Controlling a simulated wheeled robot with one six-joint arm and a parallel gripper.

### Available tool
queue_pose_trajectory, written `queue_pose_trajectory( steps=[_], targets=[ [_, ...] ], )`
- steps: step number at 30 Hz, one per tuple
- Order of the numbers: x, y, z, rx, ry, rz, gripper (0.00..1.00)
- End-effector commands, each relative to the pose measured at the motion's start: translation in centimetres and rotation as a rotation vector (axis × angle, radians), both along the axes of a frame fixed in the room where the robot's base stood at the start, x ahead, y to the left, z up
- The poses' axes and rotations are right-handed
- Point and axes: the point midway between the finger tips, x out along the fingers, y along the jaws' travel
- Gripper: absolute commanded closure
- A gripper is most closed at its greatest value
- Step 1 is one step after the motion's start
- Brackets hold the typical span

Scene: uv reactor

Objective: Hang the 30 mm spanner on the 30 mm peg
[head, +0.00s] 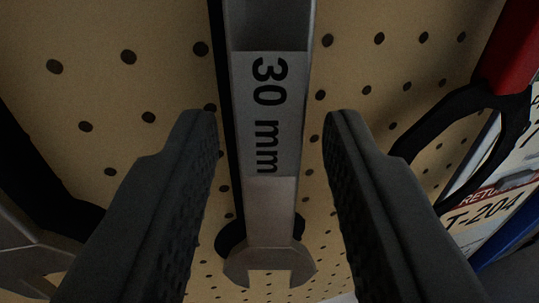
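The 30 mm spanner (265,205) is a grey metal bar with "30 mm" printed in black along its shank. It runs down the middle of the head view, with an open jaw at the bottom, in front of the pegboard. My gripper (268,125) is open. Its two dark fingers stand left and right of the spanner, with a visible gap on each side. The spanner's upper end is out of view, and I cannot tell whether it hangs on a peg.
The tan pegboard (165,75) with dark holes fills the background. Another metal tool (30,250) and a black part are at the left edge. At the right are a red part (512,50), a black curved piece (455,110) and a sign reading "T-204" (485,210).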

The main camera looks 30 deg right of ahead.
Motion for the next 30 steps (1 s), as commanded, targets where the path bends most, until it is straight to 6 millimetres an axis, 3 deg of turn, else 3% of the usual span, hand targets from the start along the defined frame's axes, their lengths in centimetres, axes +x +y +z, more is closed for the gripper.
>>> queue_pose_trajectory(
  steps=[2,14,30],
  targets=[
    [0.0,0.0,0.0,0.000,0.000,0.000,0.52],
    [-0.6,0.4,0.0,0.001,0.001,0.001,0.52],
    [-8.8,5.8,0.0,0.000,0.000,0.003,0.52]
  ],
)
